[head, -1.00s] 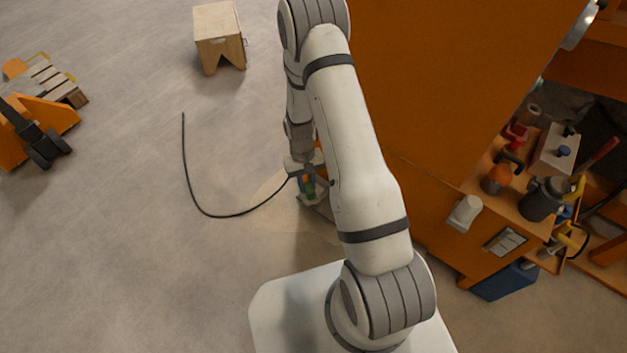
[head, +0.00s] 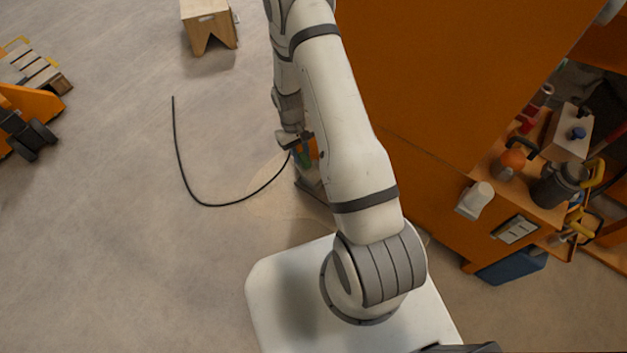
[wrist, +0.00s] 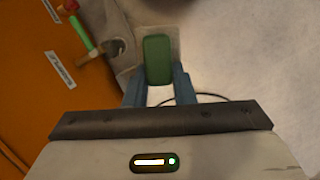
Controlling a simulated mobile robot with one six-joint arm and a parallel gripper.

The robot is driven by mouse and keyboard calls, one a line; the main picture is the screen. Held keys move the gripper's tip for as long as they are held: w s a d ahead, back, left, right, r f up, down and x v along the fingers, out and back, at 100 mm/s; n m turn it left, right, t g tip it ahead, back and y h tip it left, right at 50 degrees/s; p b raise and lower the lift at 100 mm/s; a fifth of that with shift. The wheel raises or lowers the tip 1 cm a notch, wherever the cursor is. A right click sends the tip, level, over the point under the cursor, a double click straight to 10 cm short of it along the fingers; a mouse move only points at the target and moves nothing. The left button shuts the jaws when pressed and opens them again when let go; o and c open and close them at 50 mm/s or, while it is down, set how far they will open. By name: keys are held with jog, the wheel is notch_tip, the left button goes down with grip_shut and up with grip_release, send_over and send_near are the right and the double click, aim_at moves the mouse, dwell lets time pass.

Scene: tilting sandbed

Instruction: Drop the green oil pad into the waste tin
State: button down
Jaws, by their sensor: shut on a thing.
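The green oil pad (wrist: 157,62) is a small rounded block in the wrist view. My gripper (wrist: 158,90) has its two blue fingers on either side of the pad and is shut on it. In the head view my gripper (head: 293,143) is low beside the orange cabinet, partly hidden by my arm. A bit of green (head: 305,160) shows just below it. A pale grey-beige shape (wrist: 128,25) lies beyond the pad in the wrist view. I cannot tell whether that shape is the waste tin, and no tin is clearly seen.
An orange cabinet (head: 440,90) stands close to the right of my arm, with a cluttered tool shelf (head: 545,180). A black cable (head: 183,178) curves over the floor towards my gripper. A wooden stool (head: 210,25) stands at the back. The floor at left is mostly clear.

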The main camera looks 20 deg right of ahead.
jog(key=w+d+f+n+t+h+b, duration=0.1)
jog(key=w+d+f+n+b, duration=0.2)
jog(key=f+b, duration=0.6)
jog(key=w+d+f+n+t+b, duration=0.1)
jog(key=w+d+f+n+b, duration=0.2)
jog(key=w+f+n+b, duration=0.2)
jog(key=w+d+f+n+t+h+b, duration=0.1)
jog(key=w+d+f+n+b, duration=0.2)
jog(key=f+n+b, duration=0.4)
notch_tip(320, 180, down, 7)
jog(key=w+b, duration=0.1)
jog(key=b, duration=0.5)
jog(key=shift+w+h, duration=0.2)
jog(key=shift+h, duration=0.1)
jog(key=shift+r, duration=0.1)
jog(key=c, duration=1.1)
grip_release()
jog(key=shift+c, duration=0.2)
jog(key=shift+r, duration=0.1)
